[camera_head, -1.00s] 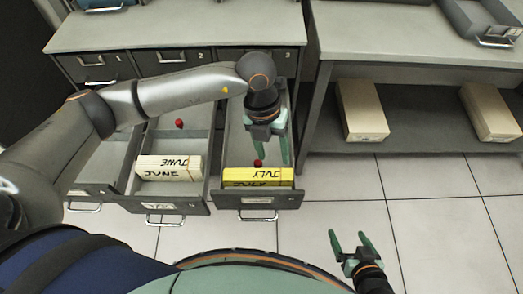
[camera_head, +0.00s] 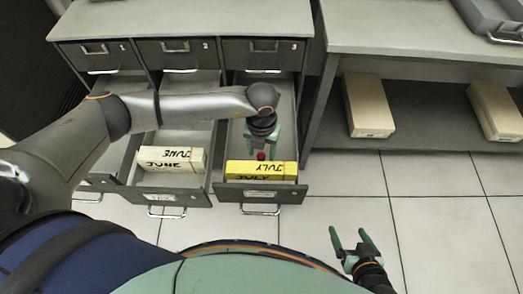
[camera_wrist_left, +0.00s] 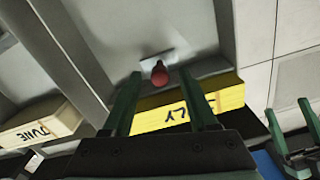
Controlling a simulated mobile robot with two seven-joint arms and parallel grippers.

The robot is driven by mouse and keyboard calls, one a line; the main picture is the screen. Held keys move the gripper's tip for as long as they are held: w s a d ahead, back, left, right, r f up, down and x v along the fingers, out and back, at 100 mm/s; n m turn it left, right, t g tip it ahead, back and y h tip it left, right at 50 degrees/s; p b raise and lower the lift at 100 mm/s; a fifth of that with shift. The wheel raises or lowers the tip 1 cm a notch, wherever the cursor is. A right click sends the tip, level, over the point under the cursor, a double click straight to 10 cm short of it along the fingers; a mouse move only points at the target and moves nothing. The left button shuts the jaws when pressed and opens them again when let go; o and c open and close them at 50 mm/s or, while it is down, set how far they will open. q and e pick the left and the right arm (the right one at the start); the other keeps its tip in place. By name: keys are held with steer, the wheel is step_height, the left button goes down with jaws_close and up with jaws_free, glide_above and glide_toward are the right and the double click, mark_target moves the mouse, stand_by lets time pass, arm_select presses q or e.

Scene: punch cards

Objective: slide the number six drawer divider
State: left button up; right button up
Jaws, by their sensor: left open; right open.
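The right-hand open drawer (camera_head: 262,193), which I take to be number six, holds a yellow JULY card block (camera_head: 262,171) at its front end. A divider with a red knob (camera_head: 261,156) is just behind the block. The left wrist view shows the red knob (camera_wrist_left: 160,74) on a grey metal divider plate (camera_wrist_left: 157,59). My left gripper (camera_head: 262,143) is open above this drawer, pointing down. In the wrist view its fingers (camera_wrist_left: 163,97) lie either side of the knob, with no contact visible. My right gripper (camera_head: 349,238) is open and empty over the floor.
The middle open drawer (camera_head: 166,190) holds a white JUNE card block (camera_head: 171,160); my left arm crosses above it. Shut drawers (camera_head: 265,58) line the row above. A shelf at right holds two beige boxes (camera_head: 369,108) (camera_head: 495,112). The floor in front is clear.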

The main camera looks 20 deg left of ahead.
arm_select(q)
steer(key=shift+f, duration=0.2)
jaws_close()
stand_by(0.4)
stand_by(1.0)
